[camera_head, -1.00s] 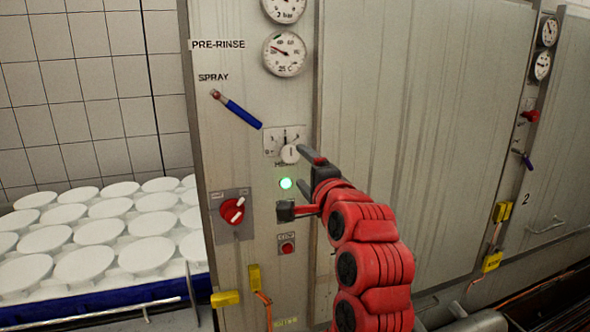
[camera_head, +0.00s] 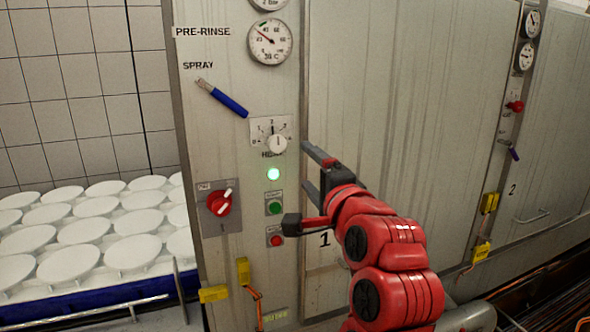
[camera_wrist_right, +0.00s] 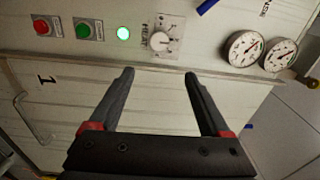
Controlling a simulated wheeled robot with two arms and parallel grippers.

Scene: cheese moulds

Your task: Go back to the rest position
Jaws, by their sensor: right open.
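My right gripper (camera_head: 306,168) is open and empty in the head view, just right of the control panel (camera_head: 235,150) and in front of the door marked 1. In the right wrist view its two fingers (camera_wrist_right: 158,80) stand wide apart with nothing between them. The heat dial (camera_head: 277,143) is to the left of the fingers, with a lit green lamp (camera_head: 273,174) below it. Both also show beyond the fingertips in the wrist view. I cannot tell the exact gap to the panel. My left gripper is not in view.
A red rotary switch (camera_head: 221,203), green button (camera_head: 274,208), red button (camera_head: 275,240) and blue-handled spray lever (camera_head: 230,103) are on the panel. White cheese moulds (camera_head: 66,264) stand at the left. Yellow latches (camera_head: 213,293) stick out low on the panel.

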